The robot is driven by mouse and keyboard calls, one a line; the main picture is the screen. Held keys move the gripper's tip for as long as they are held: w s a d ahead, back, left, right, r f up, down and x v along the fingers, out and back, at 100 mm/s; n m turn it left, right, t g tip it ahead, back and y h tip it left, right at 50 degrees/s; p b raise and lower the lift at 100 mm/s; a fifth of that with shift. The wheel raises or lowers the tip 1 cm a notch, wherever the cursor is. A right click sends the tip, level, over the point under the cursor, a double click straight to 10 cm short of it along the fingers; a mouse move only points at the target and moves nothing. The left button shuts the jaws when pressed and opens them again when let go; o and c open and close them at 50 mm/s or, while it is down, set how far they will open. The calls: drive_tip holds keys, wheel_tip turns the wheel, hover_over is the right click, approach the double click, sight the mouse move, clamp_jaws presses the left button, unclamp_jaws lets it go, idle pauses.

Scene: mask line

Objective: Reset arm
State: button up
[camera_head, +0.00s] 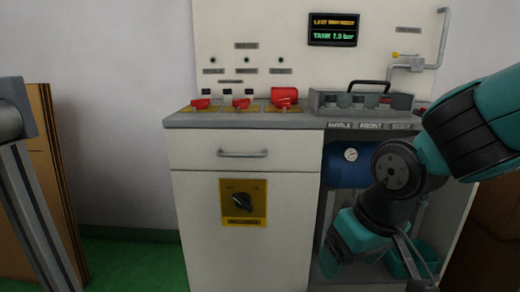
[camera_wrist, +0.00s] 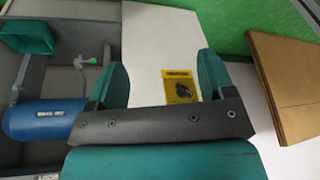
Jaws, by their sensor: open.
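My arm comes in from the right in the head view, and its teal gripper (camera_head: 340,250) hangs low in front of the open bay under the worktop. In the wrist view my gripper (camera_wrist: 163,72) has its two teal fingers wide apart with nothing between them. Past the fingers are the white cabinet front and a yellow plate with a black rotary switch (camera_wrist: 182,88). The same switch (camera_head: 242,202) shows on the cabinet door in the head view, left of my gripper. My gripper is apart from it.
Red levers (camera_head: 241,103) and a grey tray with a black handle (camera_head: 360,102) stand on the worktop. A blue tank (camera_head: 346,167) and a teal bin (camera_head: 424,258) are in the bay. Brown boards (camera_head: 62,190) lean at left. Green floor (camera_head: 130,262) is clear beside the cabinet.

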drive_tip(key=s+d+r+n+g+y, duration=0.1)
drive_tip(key=s+r+n+g+y, duration=0.3)
drive_tip(key=s, duration=0.9)
wheel_tip(320, 180, up, 33)
drive_tip(key=w+m+t+h+p, duration=0.1)
drive_tip(key=p, duration=3.2)
drive_tip(key=shift+t+h, duration=0.3)
drive_tip(key=shift+h, duration=0.1)
drive_tip(key=shift+r, duration=0.1)
drive_tip(key=shift+c, duration=0.3)
